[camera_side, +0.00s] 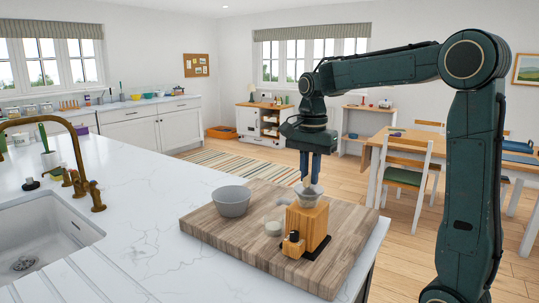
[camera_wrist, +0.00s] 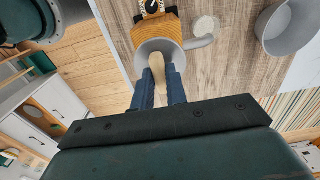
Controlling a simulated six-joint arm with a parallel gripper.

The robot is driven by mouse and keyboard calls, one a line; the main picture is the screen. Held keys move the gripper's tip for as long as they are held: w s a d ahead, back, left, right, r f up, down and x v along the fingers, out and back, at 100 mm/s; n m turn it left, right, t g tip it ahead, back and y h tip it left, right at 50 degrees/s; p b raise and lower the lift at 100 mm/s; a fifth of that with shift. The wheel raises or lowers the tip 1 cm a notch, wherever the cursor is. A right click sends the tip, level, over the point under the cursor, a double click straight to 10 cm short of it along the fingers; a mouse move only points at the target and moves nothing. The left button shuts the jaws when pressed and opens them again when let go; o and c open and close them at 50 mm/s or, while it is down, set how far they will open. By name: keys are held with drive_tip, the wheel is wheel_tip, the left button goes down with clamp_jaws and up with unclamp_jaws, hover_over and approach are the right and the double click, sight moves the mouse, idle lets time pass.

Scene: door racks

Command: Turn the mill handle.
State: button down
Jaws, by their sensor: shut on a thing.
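The mill is a wooden block (camera_side: 306,225) on the cutting board, with a grey bowl-shaped top (camera_side: 309,199). In the wrist view, the wooden body (camera_wrist: 158,28) and the grey top (camera_wrist: 141,58) show just beyond the fingers. A pale tan handle knob (camera_wrist: 157,68) stands between my blue fingertips. My gripper (camera_side: 310,181) points down over the mill top and is shut on the knob; the wrist view shows the gripper (camera_wrist: 160,82) too. A grey curved arm (camera_wrist: 200,42) sticks out to the right of the top. The handle's lower part is hidden.
The wooden cutting board (camera_side: 214,231) lies near the edge of the white counter (camera_side: 130,205). A grey bowl (camera_side: 231,203) and a small pale round item (camera_side: 272,229) stand left of the mill. A sink (camera_side: 45,228) with a brass tap is further left.

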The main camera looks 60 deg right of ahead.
drive_tip(key=shift+r, duration=0.1)
drive_tip(key=c, duration=1.4)
unclamp_jaws()
wheel_tip(320, 180, up, 14)
